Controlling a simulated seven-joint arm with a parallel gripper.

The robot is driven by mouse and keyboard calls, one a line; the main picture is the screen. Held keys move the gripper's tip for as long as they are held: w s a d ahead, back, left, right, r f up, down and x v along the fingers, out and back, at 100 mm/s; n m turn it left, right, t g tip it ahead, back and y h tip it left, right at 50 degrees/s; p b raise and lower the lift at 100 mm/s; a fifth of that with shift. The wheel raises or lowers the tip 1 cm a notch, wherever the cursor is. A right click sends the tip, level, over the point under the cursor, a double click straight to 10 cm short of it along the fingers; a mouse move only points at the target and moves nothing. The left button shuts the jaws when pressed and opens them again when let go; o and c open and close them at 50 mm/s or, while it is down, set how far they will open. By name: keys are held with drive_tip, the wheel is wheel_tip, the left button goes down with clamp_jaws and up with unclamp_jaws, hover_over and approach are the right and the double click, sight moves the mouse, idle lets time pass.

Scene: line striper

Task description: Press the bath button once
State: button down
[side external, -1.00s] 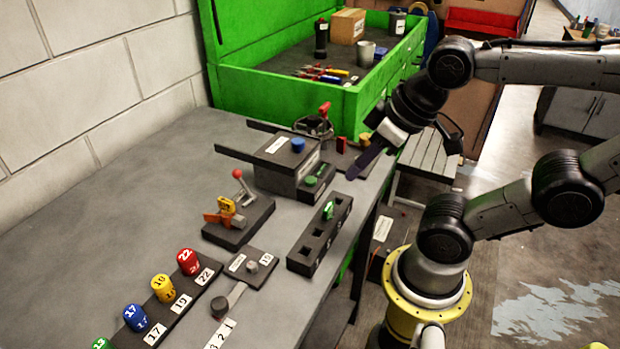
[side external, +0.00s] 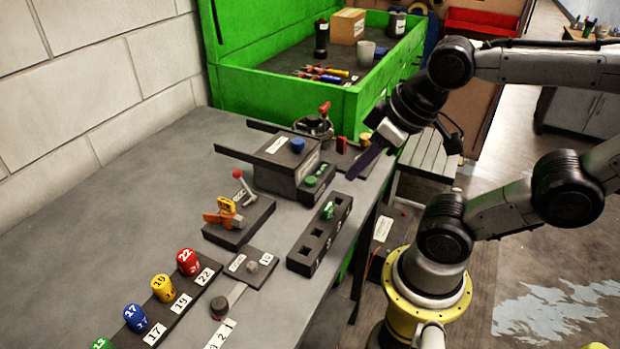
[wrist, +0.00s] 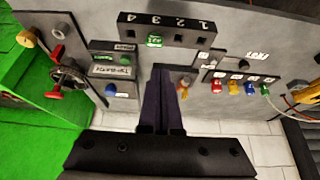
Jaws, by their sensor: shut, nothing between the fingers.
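A dark box (side external: 270,172) on the bench carries a blue button (side external: 297,145) on top beside a white label. A lower step at its front right holds a green button (side external: 311,181). In the wrist view the blue button (wrist: 110,90) and the box's label (wrist: 112,71) lie left of my fingers; the label seems to include "bath" but is blurred. The green button (wrist: 126,47) is farther up there. My gripper (side external: 351,176) is shut and empty, pointing down-left above the bench's right edge, right of the box and apart from both buttons.
A slotted block (side external: 306,250) with a green piece stands in front of the box. A red-knobbed lever fixture (side external: 238,215) is to its left. A red-handled valve (side external: 318,122) stands behind, near the green tray (side external: 285,105). Numbered coloured caps line the front left.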

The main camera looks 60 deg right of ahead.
drive_tip(key=w+a+m+y, duration=0.2)
drive_tip(key=a+m, duration=0.2)
drive_tip(key=m, duration=0.1)
drive_tip(key=m+t, duration=0.3)
drive_tip(key=m, duration=1.7)
hover_over(311, 181)
drive_tip(key=d, duration=0.1)
drive_tip(key=shift+s+f, duration=0.35)
drive_tip(key=shift+f, duration=0.1)
drive_tip(key=shift+f, duration=4.4)
